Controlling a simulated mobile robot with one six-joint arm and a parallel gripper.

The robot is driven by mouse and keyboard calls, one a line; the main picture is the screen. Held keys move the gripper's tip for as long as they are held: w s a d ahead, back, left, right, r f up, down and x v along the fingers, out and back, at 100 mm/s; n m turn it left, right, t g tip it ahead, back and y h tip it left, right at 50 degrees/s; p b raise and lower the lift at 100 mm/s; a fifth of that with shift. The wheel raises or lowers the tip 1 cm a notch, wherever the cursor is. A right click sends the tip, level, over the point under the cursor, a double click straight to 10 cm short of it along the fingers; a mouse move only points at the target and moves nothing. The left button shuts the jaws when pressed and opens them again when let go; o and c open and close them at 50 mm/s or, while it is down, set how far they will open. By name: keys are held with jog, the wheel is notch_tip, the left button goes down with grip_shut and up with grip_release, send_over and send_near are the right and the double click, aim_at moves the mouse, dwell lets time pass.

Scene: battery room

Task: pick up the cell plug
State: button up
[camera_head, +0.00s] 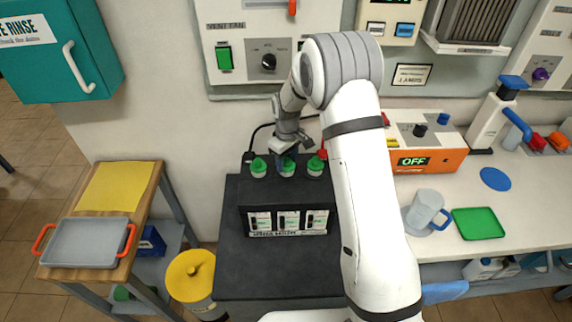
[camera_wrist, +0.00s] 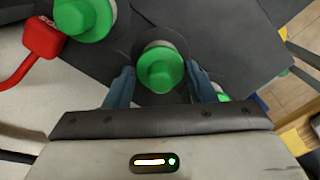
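Three green cell plugs stand in a row on top of the black battery (camera_head: 262,197). The middle cell plug (camera_head: 288,168) is under my gripper (camera_head: 287,155). In the wrist view this green plug (camera_wrist: 160,68) sits between my two blue fingers (camera_wrist: 160,86), with a gap on each side. My gripper is open and holds nothing. Another green plug (camera_wrist: 85,15) shows at the upper left of the wrist view. The left plug (camera_head: 259,168) and the right plug (camera_head: 315,166) are clear in the head view. The height of the fingertips against the plug is hard to tell.
A red terminal clamp (camera_wrist: 42,40) with its cable is close to the plugs. An orange charger (camera_head: 427,155) reading OFF stands at right, near a jug (camera_head: 422,210) and a green tray (camera_head: 478,223). A wooden cart with a grey tray (camera_head: 85,243) is at left.

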jog(key=c, duration=0.5)
